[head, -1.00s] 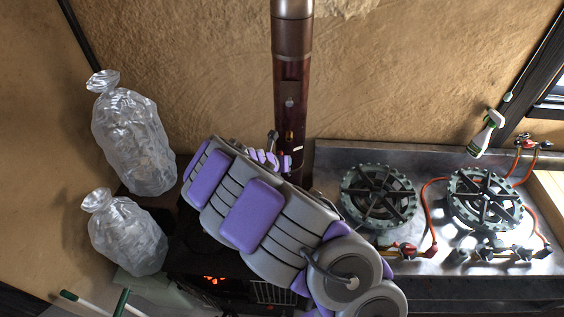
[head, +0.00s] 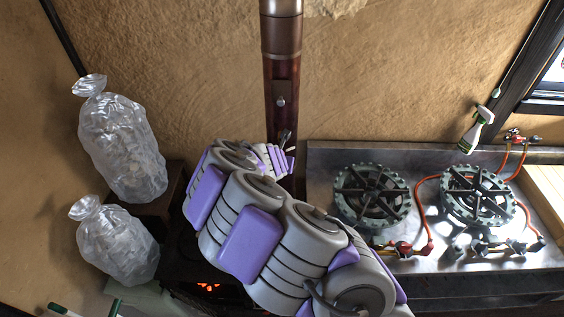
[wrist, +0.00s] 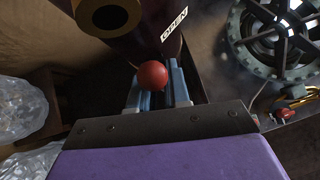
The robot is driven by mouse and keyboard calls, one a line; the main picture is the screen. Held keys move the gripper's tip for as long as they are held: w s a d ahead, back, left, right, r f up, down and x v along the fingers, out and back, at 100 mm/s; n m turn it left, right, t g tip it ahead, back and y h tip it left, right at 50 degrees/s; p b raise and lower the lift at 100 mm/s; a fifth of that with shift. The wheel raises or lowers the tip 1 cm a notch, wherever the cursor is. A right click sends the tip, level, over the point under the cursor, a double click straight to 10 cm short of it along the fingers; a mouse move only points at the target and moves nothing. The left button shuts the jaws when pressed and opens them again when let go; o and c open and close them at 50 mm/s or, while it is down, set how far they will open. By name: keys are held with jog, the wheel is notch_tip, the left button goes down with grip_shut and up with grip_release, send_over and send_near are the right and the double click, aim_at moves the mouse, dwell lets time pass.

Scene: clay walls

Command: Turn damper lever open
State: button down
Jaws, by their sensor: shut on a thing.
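The dark red-brown stovepipe (head: 281,95) stands upright against the clay wall in the head view. My gripper (head: 283,158) is at its lower part, partly hidden by my arm. In the wrist view, my gripper (wrist: 156,82) has its blue-grey fingers on either side of a round red knob (wrist: 152,75), shut on it. The knob appears to be the end of the damper lever; the rest of the lever is mostly hidden. A white "OPEN" label (wrist: 175,22) is on the pipe just above and right of the knob.
Two filled clear bags (head: 122,150) (head: 117,240) stand at the left. Two gas burners (head: 371,195) (head: 478,195) with orange hoses sit on the metal counter at the right. A spray bottle (head: 477,130) is near the window. Embers glow in the stove below my arm.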

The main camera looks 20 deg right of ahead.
jog(key=shift+d, duration=0.1)
jog(key=c, duration=1.3)
grip_release()
jog(key=shift+s+r, duration=0.1)
jog(key=shift+o, duration=0.5)
jog(key=shift+d, duration=0.1)
jog(key=shift+s+a+r, duration=0.15)
jog(key=shift+a+r, duration=0.1)
jog(key=p+v, duration=0.3)
jog(key=v, duration=1.3)
jog(key=shift+s+r+p, duration=0.25)
jog(key=shift+p, duration=0.05)
jog(key=shift+d, duration=0.15)
